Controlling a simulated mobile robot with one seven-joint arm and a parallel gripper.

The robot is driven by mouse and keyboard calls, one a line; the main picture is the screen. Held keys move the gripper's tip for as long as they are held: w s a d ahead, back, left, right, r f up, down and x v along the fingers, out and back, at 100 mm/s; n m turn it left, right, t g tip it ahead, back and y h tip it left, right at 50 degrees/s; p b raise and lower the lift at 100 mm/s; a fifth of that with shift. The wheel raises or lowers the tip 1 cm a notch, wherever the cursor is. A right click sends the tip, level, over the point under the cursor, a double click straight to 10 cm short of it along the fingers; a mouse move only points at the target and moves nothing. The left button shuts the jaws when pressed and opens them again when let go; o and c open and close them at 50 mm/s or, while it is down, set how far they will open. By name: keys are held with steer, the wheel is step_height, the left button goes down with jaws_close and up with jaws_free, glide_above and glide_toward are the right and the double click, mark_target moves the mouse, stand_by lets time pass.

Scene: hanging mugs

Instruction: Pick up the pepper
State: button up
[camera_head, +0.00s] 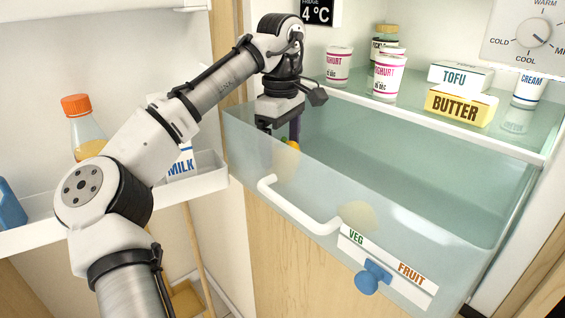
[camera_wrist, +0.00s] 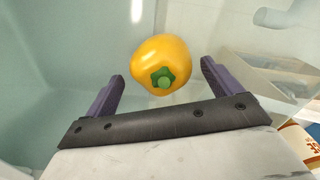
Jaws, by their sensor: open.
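A yellow pepper (camera_wrist: 162,62) with a green stem lies in the clear drawer; in the wrist view it is centred just ahead of the gap between my fingers. In the head view only a small part of the pepper (camera_head: 291,145) shows, under my gripper and at the drawer's near left corner. My gripper (camera_head: 280,134) reaches down into the drawer there, and its dark purple fingers are open (camera_wrist: 163,76), one on each side of the pepper. No contact shows, and I cannot tell the exact height between fingertips and pepper.
The drawer (camera_head: 420,160) is pulled out, with a white handle (camera_head: 300,208) in front. A pale round shape (camera_head: 357,215) shows blurred through its front. Yoghurt pots (camera_head: 388,76), tofu (camera_head: 459,76) and butter (camera_head: 460,106) stand on the shelf behind. A door shelf (camera_head: 205,183) is at left.

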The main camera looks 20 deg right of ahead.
steer(key=shift+s+f+p, duration=0.15)
steer(key=shift+f+p, duration=0.25)
steer(key=shift+f, duration=0.9)
steer(key=shift+s+f+p, duration=0.15)
steer(key=shift+f+p, duration=0.25)
steer(key=shift+f, duration=0.9)
steer(key=c, duration=1.1)
steer(key=shift+c, duration=0.2)
steer(key=shift+r, duration=0.1)
step_height(320, 180, up, 20)
steer(key=p, duration=0.4)
